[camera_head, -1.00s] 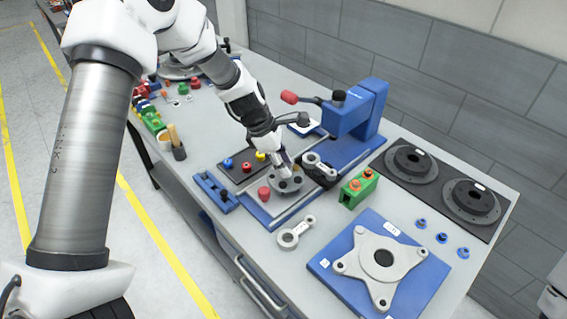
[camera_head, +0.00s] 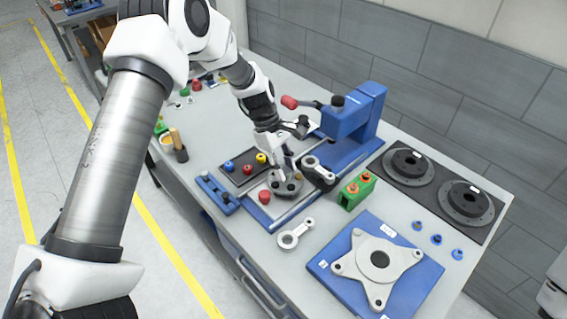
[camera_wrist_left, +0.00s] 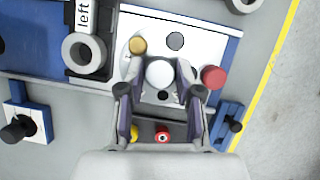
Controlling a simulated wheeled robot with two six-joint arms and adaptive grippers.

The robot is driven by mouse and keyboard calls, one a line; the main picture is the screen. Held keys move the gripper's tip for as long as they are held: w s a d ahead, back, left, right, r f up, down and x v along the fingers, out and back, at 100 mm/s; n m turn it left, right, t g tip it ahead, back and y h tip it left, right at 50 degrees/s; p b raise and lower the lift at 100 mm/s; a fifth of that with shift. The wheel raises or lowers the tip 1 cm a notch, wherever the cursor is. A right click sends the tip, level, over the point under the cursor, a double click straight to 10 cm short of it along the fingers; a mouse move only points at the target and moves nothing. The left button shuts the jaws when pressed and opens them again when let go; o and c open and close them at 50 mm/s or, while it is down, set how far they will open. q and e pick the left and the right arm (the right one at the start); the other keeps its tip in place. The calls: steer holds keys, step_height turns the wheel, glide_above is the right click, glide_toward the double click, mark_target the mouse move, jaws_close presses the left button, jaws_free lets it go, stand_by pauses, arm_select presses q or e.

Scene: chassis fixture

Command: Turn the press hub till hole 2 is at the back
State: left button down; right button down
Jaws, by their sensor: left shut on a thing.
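The press hub (camera_head: 288,189) is a grey disc with dark round holes and one brass-coloured spot, lying on the pale plate of the blue press fixture. In the left wrist view the hub (camera_wrist_left: 149,98) has a pale round centre post, dark holes above and below it, and the brass spot at upper left. My left gripper (camera_head: 286,172) points down over the hub. In the wrist view its fingers (camera_wrist_left: 160,84) are shut on the centre post from both sides. I cannot read any hole numbers. My right gripper is not in view.
The blue press (camera_head: 352,112) with a red-tipped lever stands behind. A red knob (camera_head: 264,197) sits beside the hub, and a black-and-grey link arm (camera_head: 318,170) lies close on its right. A green block (camera_head: 356,190) and a loose grey link (camera_head: 295,234) lie nearby.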

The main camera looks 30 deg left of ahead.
arm_select(q)
steer(key=m+g, duration=0.1)
steer(key=m, duration=0.2)
steer(key=shift+f+m+y+p, duration=0.15)
steer(key=shift+m+y+p, duration=0.15)
steer(key=shift+m, duration=0.1)
steer(key=shift+d+m+g+y, duration=0.1)
steer(key=shift+m+g+y, duration=0.5)
steer(key=shift+m, duration=1.1)
steer(key=c, duration=0.8)
jaws_free()
steer(key=shift+w, duration=0.1)
steer(key=v, duration=1.2)
steer(key=shift+w, duration=0.15)
